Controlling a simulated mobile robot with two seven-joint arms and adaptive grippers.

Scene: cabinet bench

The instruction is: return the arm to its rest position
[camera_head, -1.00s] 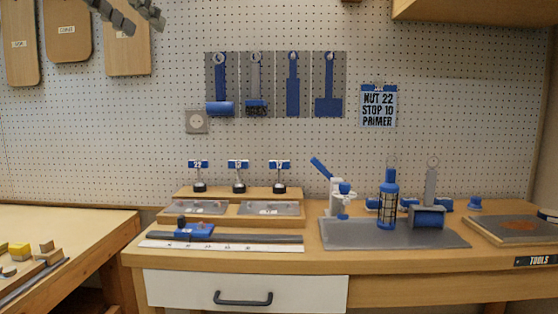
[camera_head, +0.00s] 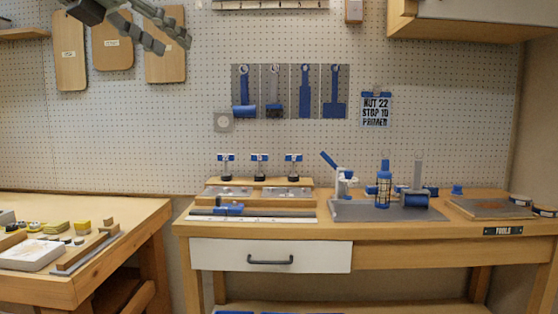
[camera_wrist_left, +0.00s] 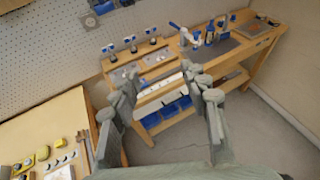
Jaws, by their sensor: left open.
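My left gripper (camera_head: 152,32) shows at the top left in the head view, raised in front of the pegboard and well above the benches. In the left wrist view its two fingers (camera_wrist_left: 160,100) stand apart with nothing between them. The workbench (camera_head: 400,234) lies beyond and below it and does not touch it. My right gripper is in neither view.
A second wooden bench (camera_head: 80,285) with blocks and a white tray stands at the left. A wall cabinet (camera_head: 460,35) hangs at the upper right. The drawer (camera_head: 270,256) is shut. Tools and a press (camera_head: 342,185) stand on the workbench.

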